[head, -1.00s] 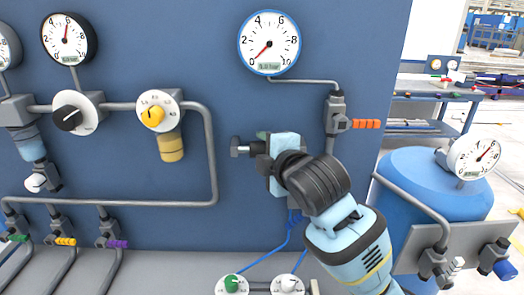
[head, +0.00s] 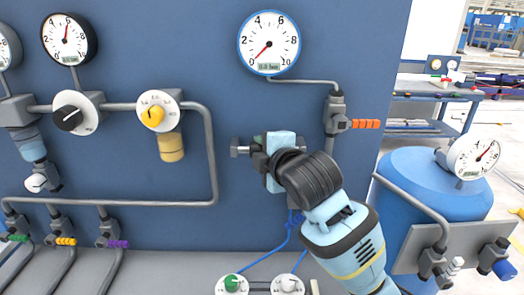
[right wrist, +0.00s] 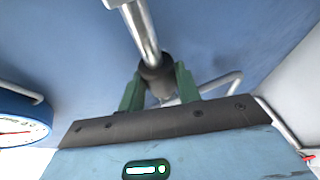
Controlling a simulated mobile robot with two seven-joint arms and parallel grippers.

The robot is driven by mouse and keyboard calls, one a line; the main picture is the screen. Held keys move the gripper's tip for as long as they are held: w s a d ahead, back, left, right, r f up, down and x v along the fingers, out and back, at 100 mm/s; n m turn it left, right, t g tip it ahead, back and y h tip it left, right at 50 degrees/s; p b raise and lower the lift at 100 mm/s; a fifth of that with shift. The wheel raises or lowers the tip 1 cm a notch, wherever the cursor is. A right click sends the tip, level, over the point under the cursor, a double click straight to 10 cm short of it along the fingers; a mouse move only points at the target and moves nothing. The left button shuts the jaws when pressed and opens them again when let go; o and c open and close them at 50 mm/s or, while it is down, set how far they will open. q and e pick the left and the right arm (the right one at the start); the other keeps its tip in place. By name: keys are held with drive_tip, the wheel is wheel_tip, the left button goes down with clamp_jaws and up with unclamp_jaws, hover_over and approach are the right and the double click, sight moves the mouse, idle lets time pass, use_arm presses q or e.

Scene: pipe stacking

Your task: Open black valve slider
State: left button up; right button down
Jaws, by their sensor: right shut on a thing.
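The black valve slider (head: 242,148) is a dark grey, T-shaped fitting in front of the blue panel. It sits left of my right gripper (head: 259,142), whose light blue body hides much of the valve behind it. In the right wrist view, the green fingers of this gripper (right wrist: 158,85) stand on either side of a dark round piece (right wrist: 155,72) and are shut on it. A metal rod (right wrist: 140,30) runs up from that piece. My left gripper is not in view.
A round blue-rimmed gauge (head: 269,43) hangs above the gripper. A valve with an orange handle (head: 366,124) is close on the right. A grey pipe (head: 211,160) runs on the left, and thin blue hoses (head: 270,252) run below. A blue tank (head: 420,185) stands at the right.

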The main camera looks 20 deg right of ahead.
drive_tip(key=d, duration=0.2)
drive_tip(key=s+d, duration=0.1)
drive_tip(key=shift+d, duration=0.35)
drive_tip(key=c, duration=1.4)
unclamp_jaws()
drive_tip(key=shift+c, duration=0.2)
drive_tip(key=o, duration=0.4)
drive_tip(key=shift+d, duration=0.2)
drive_tip(key=shift+o, duration=0.2)
drive_tip(key=shift+s+a, duration=0.15)
drive_tip(key=v, duration=0.7)
drive_tip(key=shift+s, duration=0.35)
